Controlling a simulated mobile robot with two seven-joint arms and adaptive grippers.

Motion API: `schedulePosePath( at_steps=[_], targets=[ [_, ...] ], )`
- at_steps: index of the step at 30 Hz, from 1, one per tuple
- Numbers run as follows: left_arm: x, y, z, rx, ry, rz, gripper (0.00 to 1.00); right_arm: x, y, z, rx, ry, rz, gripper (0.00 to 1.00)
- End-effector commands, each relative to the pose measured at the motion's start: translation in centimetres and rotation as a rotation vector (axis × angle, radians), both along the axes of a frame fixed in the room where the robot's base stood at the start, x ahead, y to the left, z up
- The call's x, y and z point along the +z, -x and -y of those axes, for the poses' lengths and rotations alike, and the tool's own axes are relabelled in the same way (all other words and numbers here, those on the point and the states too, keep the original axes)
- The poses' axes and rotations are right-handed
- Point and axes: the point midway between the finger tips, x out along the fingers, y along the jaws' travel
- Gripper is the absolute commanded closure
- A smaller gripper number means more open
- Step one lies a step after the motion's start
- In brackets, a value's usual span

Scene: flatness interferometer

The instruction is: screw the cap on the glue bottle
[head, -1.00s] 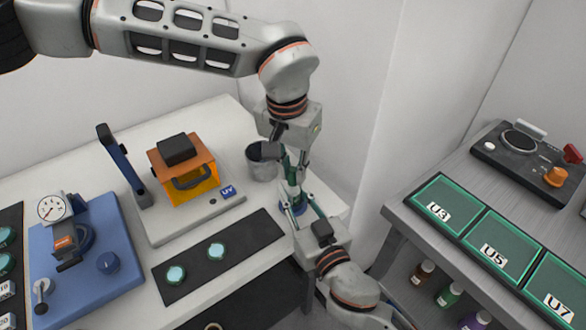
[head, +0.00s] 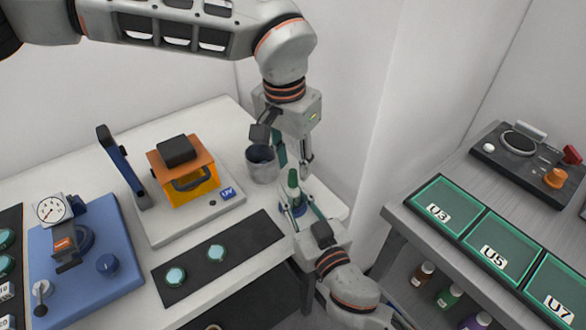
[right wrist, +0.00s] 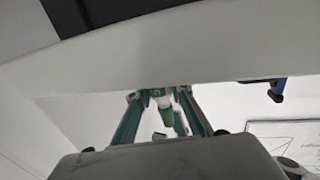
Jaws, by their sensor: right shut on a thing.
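The glue bottle (head: 297,206) stands upright at the right end of the white bench in the head view, mostly hidden by my right gripper's fingers. A green pointed cap (head: 293,180) sits on top of it; how tightly it is seated cannot be told. My right gripper (head: 299,207) reaches in from the lower right and is shut on the bottle. In the right wrist view a white and green piece (right wrist: 159,98) shows between its green fingers. My left gripper (head: 293,160) points down just above the cap, fingers apart, empty, and clear of the cap.
A grey cup (head: 262,166) stands left of the grippers. A UV box with an orange cover (head: 198,185), a black mat (head: 190,277) with two teal discs, and a blue gauge stand (head: 85,255) lie further left. A grey bench (head: 410,212) with green trays is at right.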

Motion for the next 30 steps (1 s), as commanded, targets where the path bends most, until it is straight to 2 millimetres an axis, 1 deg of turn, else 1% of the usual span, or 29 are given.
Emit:
schedulePosePath(
  at_steps=[1, 4, 11, 12, 13, 17, 20, 23, 30],
  targets=[
    [0.7, -0.1, 0.0, 0.001, 0.001, 0.002, 0.68, 0.0, 0.0, 0.0, 0.0, 0.0, 0.0, 1.0],
    [1.5, 0.0, 0.0, 0.001, 0.001, 0.001, 0.68, 0.0, 0.0, 0.0, 0.0, 0.0, 0.0, 1.0],
    [1.6, 0.0, 0.0, 0.0, 0.001, -0.001, 0.68, 0.0, 0.0, 0.0, 0.0, 0.0, 0.0, 1.0],
    [1.6, 0.0, 0.0, 0.001, 0.001, -0.001, 0.71, 0.0, 0.0, 0.0, 0.0, 0.0, 0.0, 1.0],
    [1.6, 0.0, 0.0, 0.002, 0.001, -0.001, 0.71, 0.0, 0.0, 0.0, 0.0, 0.0, 0.0, 1.0],
    [1.6, 0.0, 0.0, 0.052, 0.004, -0.005, 0.71, 0.0, 0.0, 0.0, 0.0, 0.0, 0.0, 1.0],
    [1.7, 0.0, 0.1, 0.156, 0.012, -0.015, 0.71, 0.0, 0.0, 0.0, 0.0, 0.0, 0.0, 1.0],
    [1.8, 0.0, 0.0, 0.319, 0.022, -0.029, 0.71, 0.0, 0.0, 0.0, 0.0, 0.0, 0.0, 1.0],
    [2.2, -0.1, 0.1, 0.779, 0.05, -0.064, 0.71, 0.0, 0.0, 0.0, 0.0, 0.0, 0.0, 1.0]
  ],
)
